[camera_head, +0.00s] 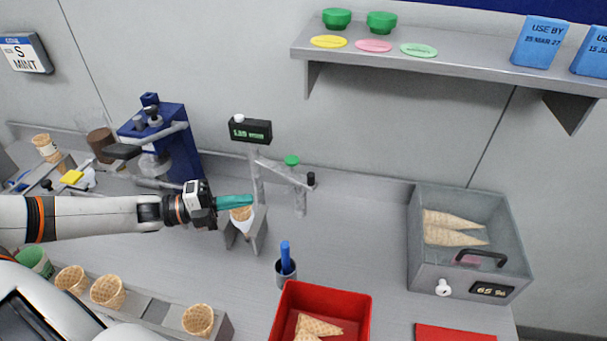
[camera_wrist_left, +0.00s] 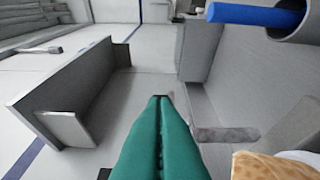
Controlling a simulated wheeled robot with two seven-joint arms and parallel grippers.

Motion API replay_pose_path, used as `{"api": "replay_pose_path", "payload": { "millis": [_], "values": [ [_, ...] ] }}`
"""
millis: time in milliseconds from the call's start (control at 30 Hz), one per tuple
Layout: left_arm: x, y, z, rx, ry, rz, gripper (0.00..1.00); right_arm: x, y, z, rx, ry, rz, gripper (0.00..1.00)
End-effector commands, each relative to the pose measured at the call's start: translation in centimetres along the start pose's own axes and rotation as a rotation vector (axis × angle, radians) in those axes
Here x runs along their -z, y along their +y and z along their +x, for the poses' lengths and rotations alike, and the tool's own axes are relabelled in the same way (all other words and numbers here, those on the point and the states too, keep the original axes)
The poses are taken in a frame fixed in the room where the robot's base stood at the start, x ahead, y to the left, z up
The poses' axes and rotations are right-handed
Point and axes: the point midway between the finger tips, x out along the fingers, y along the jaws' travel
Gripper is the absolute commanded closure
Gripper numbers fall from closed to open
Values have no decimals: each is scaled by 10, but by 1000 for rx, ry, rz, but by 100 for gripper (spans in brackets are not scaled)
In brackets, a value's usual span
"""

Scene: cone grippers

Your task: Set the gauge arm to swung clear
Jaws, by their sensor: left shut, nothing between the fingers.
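The gauge stand has a black display (camera_head: 250,131) on a grey post behind a small holder (camera_head: 247,238) with a wafer cone (camera_head: 241,213) in it. The gauge arm (camera_head: 285,174) is a grey bar reaching from the post toward the right, ending at a black knob (camera_head: 311,179). My left gripper (camera_head: 251,200) has teal fingers, shut and empty, with the tips beside the post and in front of the cone's top. In the left wrist view the shut fingers (camera_wrist_left: 160,100) point forward, with the cone (camera_wrist_left: 275,165) at lower right. My right gripper is not in view.
A grey cup (camera_head: 287,273) with a blue handle stands in front of the gauge. A red tray (camera_head: 363,310) with cones is at the front. A clear-lidded box (camera_head: 425,270) stands right, a blue machine (camera_head: 185,118) left. The counter between gauge and box is clear.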

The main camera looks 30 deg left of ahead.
Motion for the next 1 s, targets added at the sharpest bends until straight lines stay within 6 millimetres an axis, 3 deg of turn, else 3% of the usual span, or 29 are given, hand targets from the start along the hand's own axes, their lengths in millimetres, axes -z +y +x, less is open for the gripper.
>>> {"api": "replay_pose_path", "payload": {
  "millis": [100, 233, 667, 1000],
  "values": [
    [0, 2, -3, 2, -10, 26, 100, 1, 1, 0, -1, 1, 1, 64],
    [0, 4, 11, -5, -10, 27, 100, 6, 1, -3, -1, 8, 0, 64],
    [-1, 9, 101, -5, -12, 27, 100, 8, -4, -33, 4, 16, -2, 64],
    [26, 5, 122, 1, -9, 27, 100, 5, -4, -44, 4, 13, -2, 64]
  ]
}}
